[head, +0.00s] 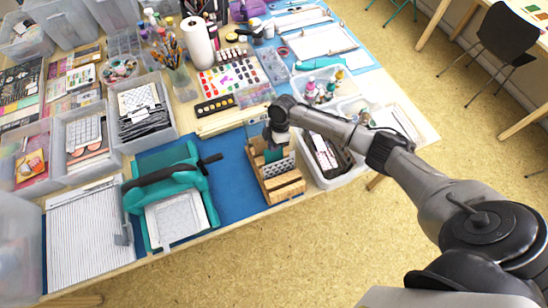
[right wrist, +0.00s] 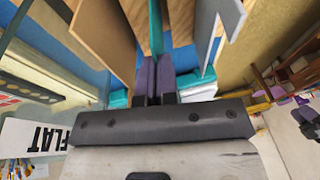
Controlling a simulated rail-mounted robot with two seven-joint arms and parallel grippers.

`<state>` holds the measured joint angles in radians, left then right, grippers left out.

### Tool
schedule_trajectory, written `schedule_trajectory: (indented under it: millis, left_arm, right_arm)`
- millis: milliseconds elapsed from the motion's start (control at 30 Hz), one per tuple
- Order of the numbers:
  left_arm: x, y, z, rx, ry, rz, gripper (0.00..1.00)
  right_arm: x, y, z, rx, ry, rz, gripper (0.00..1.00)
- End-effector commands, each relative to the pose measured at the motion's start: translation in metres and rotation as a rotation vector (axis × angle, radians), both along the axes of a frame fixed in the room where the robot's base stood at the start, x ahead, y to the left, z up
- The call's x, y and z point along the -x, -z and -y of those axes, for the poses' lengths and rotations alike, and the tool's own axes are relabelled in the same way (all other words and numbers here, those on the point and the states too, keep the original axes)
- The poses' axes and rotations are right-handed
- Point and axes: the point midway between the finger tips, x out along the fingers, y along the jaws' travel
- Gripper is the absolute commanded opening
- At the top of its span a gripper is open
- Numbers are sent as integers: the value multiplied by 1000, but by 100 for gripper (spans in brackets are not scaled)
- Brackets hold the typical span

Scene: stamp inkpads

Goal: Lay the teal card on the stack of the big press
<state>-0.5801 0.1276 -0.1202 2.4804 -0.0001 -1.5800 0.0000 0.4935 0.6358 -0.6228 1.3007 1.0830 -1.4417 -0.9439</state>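The teal card (right wrist: 156,28) shows edge-on in the right wrist view, between the close-set fingers of my right gripper (right wrist: 156,70). In the head view my right gripper (head: 274,143) is over the wooden card rack (head: 284,189), and the card (head: 273,155) is partly hidden below it, still among the rack's slots. The big teal press (head: 168,186) stands to the left on the blue mat, with a pale patterned stack (head: 178,217) on its front bed. My left gripper is not in view.
A striped white board (head: 82,240) lies left of the press. Clear bins (head: 146,112) stand behind it, and a white bin (head: 335,176) stands right of the rack. Blue mat (head: 232,178) is bare between press and rack. The table's front edge is close.

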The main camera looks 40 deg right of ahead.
Motion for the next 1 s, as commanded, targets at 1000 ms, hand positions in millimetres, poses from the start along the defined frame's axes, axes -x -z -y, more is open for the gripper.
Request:
schedule_trajectory:
  millis: [1000]
  left_arm:
    - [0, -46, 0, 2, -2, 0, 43]
  right_arm:
    - [-8, -55, 3, 0, 0, 1, 0]
